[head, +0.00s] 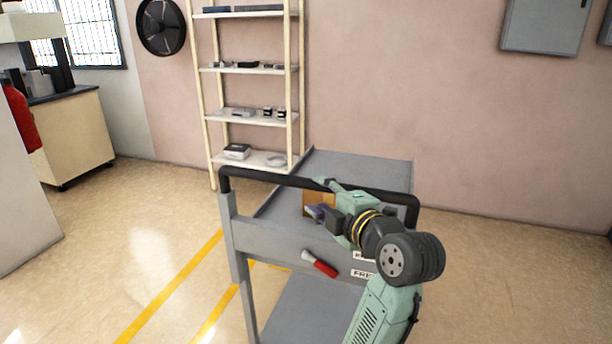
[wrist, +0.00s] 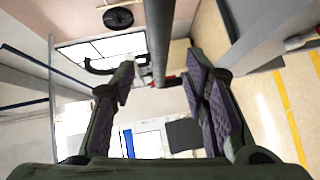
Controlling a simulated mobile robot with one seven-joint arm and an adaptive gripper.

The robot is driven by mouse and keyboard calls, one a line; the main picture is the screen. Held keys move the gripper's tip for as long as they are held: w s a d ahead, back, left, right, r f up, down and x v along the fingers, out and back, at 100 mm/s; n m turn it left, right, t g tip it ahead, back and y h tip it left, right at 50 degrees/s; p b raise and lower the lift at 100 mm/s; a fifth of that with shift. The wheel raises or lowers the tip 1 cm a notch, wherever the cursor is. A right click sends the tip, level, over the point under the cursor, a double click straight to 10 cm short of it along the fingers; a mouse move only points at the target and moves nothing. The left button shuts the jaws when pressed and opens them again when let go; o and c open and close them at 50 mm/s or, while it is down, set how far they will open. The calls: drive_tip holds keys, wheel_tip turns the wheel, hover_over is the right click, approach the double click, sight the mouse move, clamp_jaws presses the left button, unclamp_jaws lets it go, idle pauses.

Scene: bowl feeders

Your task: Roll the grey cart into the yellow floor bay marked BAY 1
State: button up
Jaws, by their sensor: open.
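The grey cart (head: 290,240) stands upright in the middle of the head view, its black push handle (head: 265,175) towards me. My gripper (head: 326,185) is at the handle's crossbar, with its fingers open. In the wrist view the bar (wrist: 159,35) runs between the two spread fingers (wrist: 160,75); I see no firm grip on it. Yellow floor lines (head: 172,286) run beside the cart's left side, and a short yellow piece shows through its frame. No BAY 1 lettering is readable. The cart's wheels are out of view.
A cardboard box (head: 317,201) sits on the cart's top, and a red-handled tool (head: 322,265) is at its near panel. A tall shelf rack (head: 250,115) stands against the wall behind. A wooden cabinet (head: 75,138) is at left. The floor left of the cart is clear.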

sight(307, 186)
drive_tip(key=p+x, duration=0.2)
drive_tip(key=x, duration=0.6)
drive_tip(key=shift+w, duration=0.15)
clamp_jaws()
idle(0.6)
